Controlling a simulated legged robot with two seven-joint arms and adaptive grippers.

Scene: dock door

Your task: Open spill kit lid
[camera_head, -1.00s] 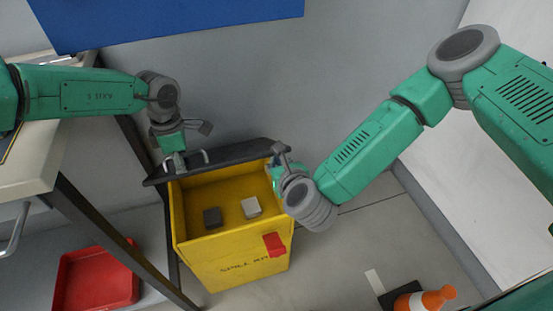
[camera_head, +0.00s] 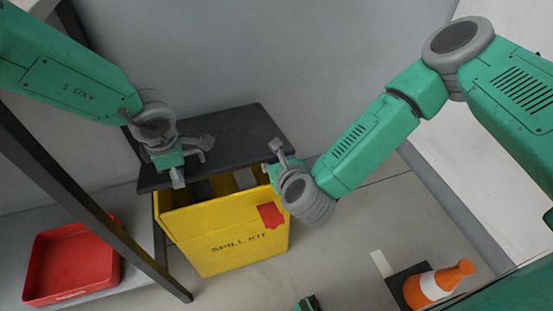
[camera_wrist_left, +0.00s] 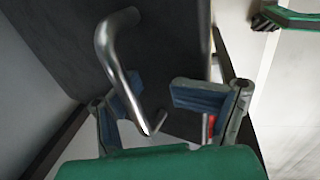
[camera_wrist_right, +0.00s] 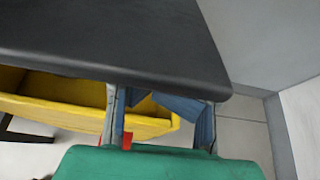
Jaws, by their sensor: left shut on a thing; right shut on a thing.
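The yellow spill kit box (camera_head: 225,245) stands on the floor, its dark grey lid (camera_head: 235,130) tilted above it. A gap at the front shows part of the inside. My left gripper (camera_head: 192,165) is at the lid's left part, shut on the metal handle, whose bent bar shows in the left wrist view (camera_wrist_left: 112,55). My right gripper (camera_head: 277,158) is at the lid's right edge, shut on the lid; the dark lid edge crosses its fingers in the right wrist view (camera_wrist_right: 120,70). The red latch (camera_head: 270,215) is on the box front.
A red tray (camera_head: 70,265) lies on the shelf at the left, behind a dark table leg (camera_head: 95,205). An orange and white cone (camera_head: 440,280) stands at the lower right. A grey wall is close behind the box.

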